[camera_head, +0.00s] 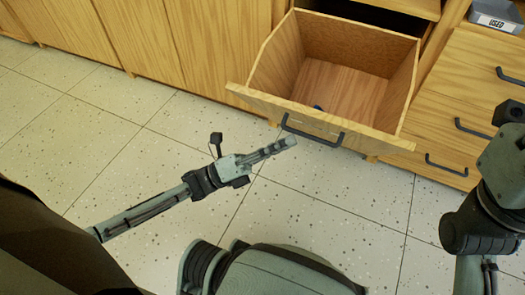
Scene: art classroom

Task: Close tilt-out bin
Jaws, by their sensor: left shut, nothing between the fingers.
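The wooden tilt-out bin (258,97) stands tilted open from the cabinet at the upper middle. Its front panel leans out toward me and carries a dark bar handle (312,131). A small dark blue thing (318,107) shows inside the bin near the front panel. My left gripper (291,143) is shut and empty. In the picture its fingertips are just below the left end of the handle; I cannot tell whether they touch it. My right arm (475,228) comes in at the right edge, and its gripper cannot be made out.
Wooden cabinet doors (133,30) run along the upper left. Drawers (465,100) with dark handles stand right of the bin. A grey box (497,14) sits on top at the upper right. The speckled tile floor (130,140) is clear in front.

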